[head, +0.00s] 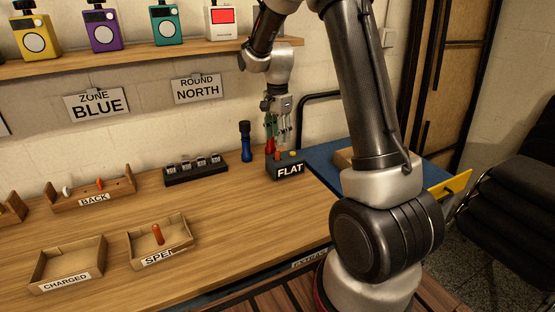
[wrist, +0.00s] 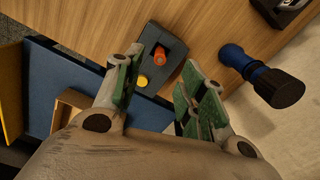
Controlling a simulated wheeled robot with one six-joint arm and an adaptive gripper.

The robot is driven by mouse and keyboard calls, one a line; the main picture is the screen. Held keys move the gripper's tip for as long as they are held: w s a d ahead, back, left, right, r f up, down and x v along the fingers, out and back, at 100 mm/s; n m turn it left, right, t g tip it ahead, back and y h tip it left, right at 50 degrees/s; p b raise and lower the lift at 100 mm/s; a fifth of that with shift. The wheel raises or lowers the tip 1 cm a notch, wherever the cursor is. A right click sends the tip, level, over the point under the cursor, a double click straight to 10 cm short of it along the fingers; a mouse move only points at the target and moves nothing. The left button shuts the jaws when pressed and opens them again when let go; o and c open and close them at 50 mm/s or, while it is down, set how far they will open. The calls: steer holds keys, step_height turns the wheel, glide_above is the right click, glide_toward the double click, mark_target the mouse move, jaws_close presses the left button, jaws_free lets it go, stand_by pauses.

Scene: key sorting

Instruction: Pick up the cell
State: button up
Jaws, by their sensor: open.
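A dark block labelled FLAT (head: 287,170) stands at the right end of the wooden table, with an orange cell (head: 277,155) and a yellow button (head: 292,154) on top. In the wrist view the orange cell (wrist: 174,52) sits in the block (wrist: 157,42), with the yellow button (wrist: 142,81) beside it. My gripper (head: 279,133) is above and behind the block. Its green-padded fingers (wrist: 160,80) are spread apart and empty, short of the cell. Another orange cell (head: 158,234) stands in the tray labelled SPE..., its label partly hidden.
A blue flashlight (head: 246,142) stands left of my gripper. A black charger rack (head: 196,170), the BACK rack (head: 92,192) and the CHARGED tray (head: 68,267) lie leftward. A blue surface (head: 322,162) adjoins at right.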

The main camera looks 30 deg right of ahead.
mark_target(278, 150)
step_height(278, 150, down, 7)
jaws_close()
stand_by(0.4)
